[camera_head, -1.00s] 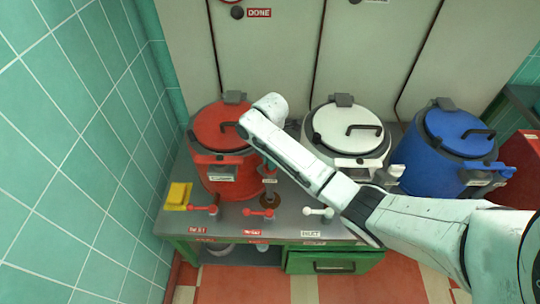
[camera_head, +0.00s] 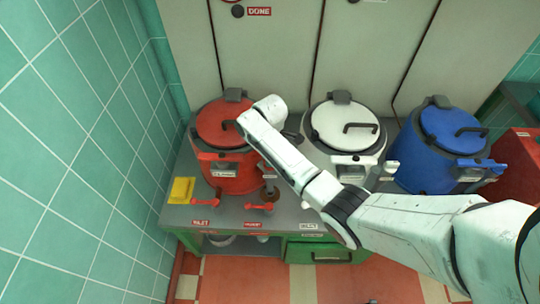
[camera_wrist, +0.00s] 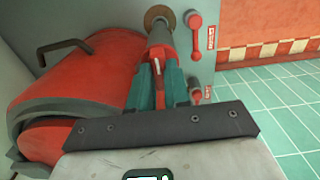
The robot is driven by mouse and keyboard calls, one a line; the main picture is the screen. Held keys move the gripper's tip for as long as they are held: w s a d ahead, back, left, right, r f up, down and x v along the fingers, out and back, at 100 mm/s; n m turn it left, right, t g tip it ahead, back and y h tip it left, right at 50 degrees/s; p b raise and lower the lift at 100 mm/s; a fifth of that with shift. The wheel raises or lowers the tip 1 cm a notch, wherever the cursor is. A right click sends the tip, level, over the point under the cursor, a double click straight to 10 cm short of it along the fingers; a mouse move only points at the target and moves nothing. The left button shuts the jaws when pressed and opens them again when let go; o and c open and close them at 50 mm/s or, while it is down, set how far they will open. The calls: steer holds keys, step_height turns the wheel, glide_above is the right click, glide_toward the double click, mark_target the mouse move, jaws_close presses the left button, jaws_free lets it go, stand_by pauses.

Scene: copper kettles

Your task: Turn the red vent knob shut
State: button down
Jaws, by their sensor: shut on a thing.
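My gripper (camera_wrist: 158,74) has two teal fingers, shut on a narrow red part with a white mark, which I take to be the red vent knob (camera_wrist: 159,88). It is at the front of the red kettle (camera_head: 238,172), next to a grey spout (camera_wrist: 159,38). The fingers hide much of the knob, and its turn angle cannot be told. In the head view my arm hides the gripper and knob.
A white kettle (camera_head: 347,128) and a blue kettle (camera_head: 432,165) stand to the right. A tiled wall (camera_head: 80,150) bounds the left.

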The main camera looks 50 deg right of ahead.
stand_by(0.3)
steer(key=c, duration=1.1)
jaws_free()
step_height(320, 180, up, 11)
steer(key=shift+f+b, duration=0.1)
steer(key=shift+b, duration=0.5)
